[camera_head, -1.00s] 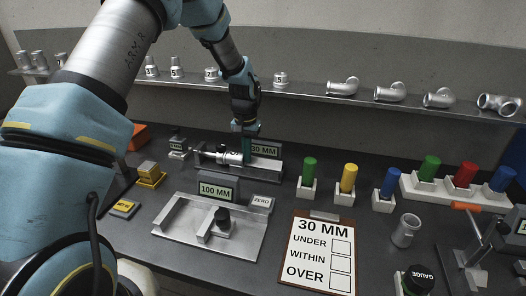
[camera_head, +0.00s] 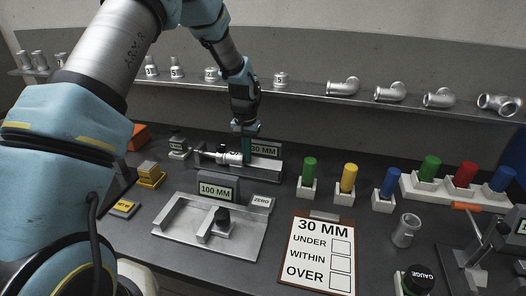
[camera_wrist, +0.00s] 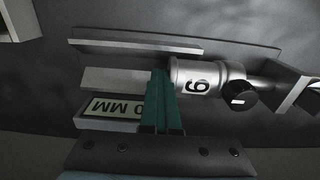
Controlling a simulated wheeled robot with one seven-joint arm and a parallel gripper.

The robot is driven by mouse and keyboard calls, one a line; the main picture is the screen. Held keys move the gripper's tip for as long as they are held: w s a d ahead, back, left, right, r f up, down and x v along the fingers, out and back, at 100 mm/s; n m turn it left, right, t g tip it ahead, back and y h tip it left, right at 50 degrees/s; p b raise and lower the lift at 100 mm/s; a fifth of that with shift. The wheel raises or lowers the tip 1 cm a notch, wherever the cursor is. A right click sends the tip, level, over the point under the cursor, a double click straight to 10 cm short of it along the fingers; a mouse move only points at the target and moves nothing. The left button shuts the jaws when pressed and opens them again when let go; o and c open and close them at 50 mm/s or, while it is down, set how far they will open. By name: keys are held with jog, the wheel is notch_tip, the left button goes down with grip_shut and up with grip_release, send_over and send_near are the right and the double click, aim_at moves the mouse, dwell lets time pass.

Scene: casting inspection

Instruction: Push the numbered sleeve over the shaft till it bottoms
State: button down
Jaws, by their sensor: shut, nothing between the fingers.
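The numbered sleeve (camera_wrist: 196,78) is a silvery cylinder marked with a dark digit, lying level in the 30 MM fixture. It also shows in the head view (camera_head: 229,158). The shaft (camera_wrist: 264,69) runs out of its right side in the wrist view, to a block at the far right; how much shaft is inside the sleeve is hidden. My gripper (camera_wrist: 163,78) is shut and empty, its teal fingers beside the sleeve's free end, touching or nearly so. In the head view my gripper (camera_head: 246,153) points down at the fixture.
A black knob (camera_wrist: 239,95) stands by the shaft. The 30 MM display (camera_head: 264,150) sits behind the fingers. In front are the 100 MM fixture (camera_head: 178,213) and a clipboard (camera_head: 317,254). Coloured plugs stand at right; a shelf (camera_head: 300,85) with castings runs behind.

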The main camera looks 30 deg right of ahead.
dwell(0.4)
jog(key=shift+s+d, duration=0.45)
jog(key=shift+d, duration=0.05)
notch_tip(320, 180, up, 7)
jog(key=p, duration=0.4)
dwell(0.5)
